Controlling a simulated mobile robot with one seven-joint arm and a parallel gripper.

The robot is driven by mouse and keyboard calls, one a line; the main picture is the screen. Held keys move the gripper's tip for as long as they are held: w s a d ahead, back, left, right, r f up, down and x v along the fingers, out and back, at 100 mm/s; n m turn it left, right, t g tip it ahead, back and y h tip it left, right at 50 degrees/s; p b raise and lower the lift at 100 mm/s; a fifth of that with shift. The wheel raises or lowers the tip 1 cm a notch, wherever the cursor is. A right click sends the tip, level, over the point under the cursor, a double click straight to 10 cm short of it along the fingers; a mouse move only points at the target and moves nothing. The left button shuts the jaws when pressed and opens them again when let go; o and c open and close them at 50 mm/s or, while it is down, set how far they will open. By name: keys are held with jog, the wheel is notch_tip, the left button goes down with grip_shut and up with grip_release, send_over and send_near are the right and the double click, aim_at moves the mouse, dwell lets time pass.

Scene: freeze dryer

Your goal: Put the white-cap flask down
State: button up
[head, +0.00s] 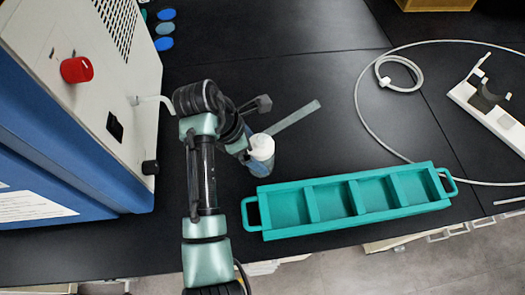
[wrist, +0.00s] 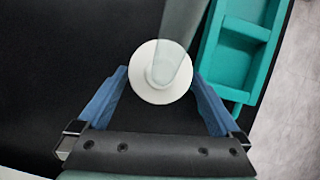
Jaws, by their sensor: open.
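The white-cap flask (head: 261,147) is at the left end of the teal rack, over the black bench, with its cap up. I cannot tell whether its base touches the bench. In the wrist view its round white cap (wrist: 147,88) sits between the blue fingers of my gripper (wrist: 160,74). The fingers are spread, one on each side of the cap, with dark gaps showing near it. In the head view my gripper (head: 247,146) is at the flask, and my arm partly hides it. A grey-green translucent bar (head: 297,116) runs up and right from the cap.
The teal rack (head: 308,202) has several empty compartments and end handles. A blue and white machine (head: 75,110) with a red knob stands at left. A white cable (head: 360,100) loops at right near a white clamp stand (head: 490,115). The bench behind the flask is mostly clear.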

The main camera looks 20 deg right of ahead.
jog(key=shift+x, duration=1.95)
